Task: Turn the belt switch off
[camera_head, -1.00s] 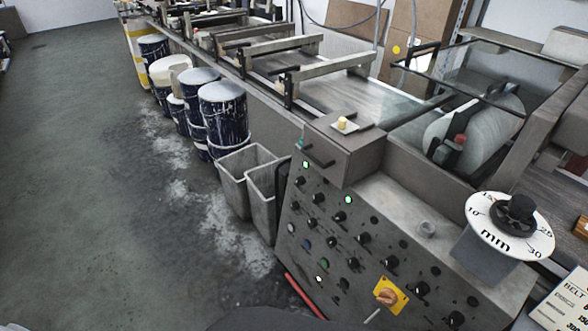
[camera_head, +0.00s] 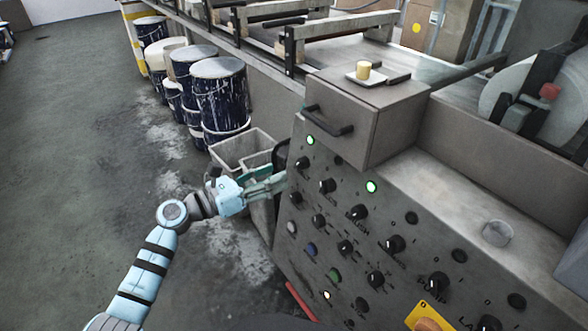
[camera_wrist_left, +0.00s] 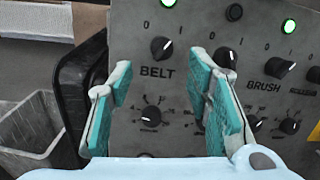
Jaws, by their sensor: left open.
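The belt switch is a black rotary knob above the word BELT in the left wrist view (camera_wrist_left: 162,47); its white mark points up and right, towards the 1. A lit green-white lamp (camera_wrist_left: 168,3) is above it. In the head view the switch (camera_head: 302,163) is near the panel's upper left corner, under a lit lamp (camera_head: 310,140). My left gripper (camera_head: 277,180) is open and empty, close to the panel's left edge, beside the switch. In the wrist view its fingers (camera_wrist_left: 168,95) are spread below the knob, apart from it. My right gripper is not in view.
A grey control panel (camera_head: 300,215) carries several other knobs and lamps. A drawer box with a black handle (camera_head: 330,122) juts out above the switch. Grey bins (camera_head: 240,148) stand behind my gripper, with paint drums (camera_head: 220,95) beyond. The floor at left is open.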

